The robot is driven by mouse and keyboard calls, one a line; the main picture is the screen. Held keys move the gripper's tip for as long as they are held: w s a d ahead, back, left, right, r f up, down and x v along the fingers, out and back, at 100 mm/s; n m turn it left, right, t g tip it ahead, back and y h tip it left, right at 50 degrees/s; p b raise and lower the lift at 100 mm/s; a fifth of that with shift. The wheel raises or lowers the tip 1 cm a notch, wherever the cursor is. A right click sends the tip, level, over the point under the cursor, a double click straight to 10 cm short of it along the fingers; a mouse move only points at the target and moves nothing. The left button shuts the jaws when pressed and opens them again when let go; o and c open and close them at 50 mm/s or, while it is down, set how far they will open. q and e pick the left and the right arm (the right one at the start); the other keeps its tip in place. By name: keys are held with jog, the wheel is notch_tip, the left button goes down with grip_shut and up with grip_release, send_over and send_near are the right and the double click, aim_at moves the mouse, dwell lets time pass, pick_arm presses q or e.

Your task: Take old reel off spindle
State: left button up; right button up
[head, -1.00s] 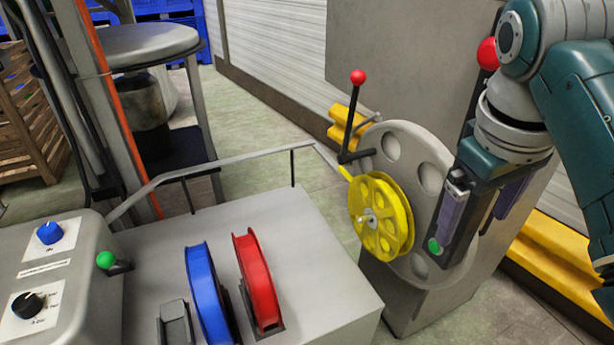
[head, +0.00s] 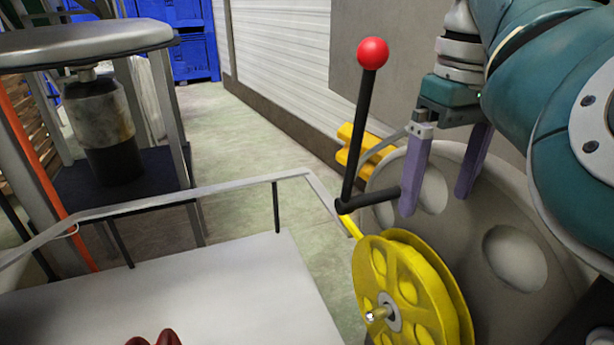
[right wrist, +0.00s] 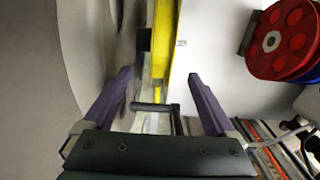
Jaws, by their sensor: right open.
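The bottom of the reel is cut off in the head view. My right gripper (head: 437,204) is open and empty, above the reel, with its purple fingers pointing down. In the right wrist view, the reel (right wrist: 163,40) shows edge-on beyond and between the open fingertips (right wrist: 159,74), apart from them. My left gripper is not in view.
A black lever with a red knob (head: 373,54) stands close left of the right gripper. A grey rail (head: 190,200) runs along the white machine top (head: 215,290). A red reel (right wrist: 285,38) lies at the upper right of the right wrist view. Yellow barriers (head: 365,152) stand behind.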

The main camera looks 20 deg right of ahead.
send_over(418, 255)
jog(key=f, duration=0.4)
jog(key=shift+s+f, duration=0.1)
jog(key=shift+s, duration=0.1)
jog(key=f, duration=0.2)
jog(key=f+b, duration=0.1)
jog(key=f, duration=0.2)
jog(key=shift+w+f, duration=0.2)
jog(key=shift+f, duration=0.1)
jog(key=shift+c, duration=0.3)
grip_shut()
jog(key=shift+r, duration=0.1)
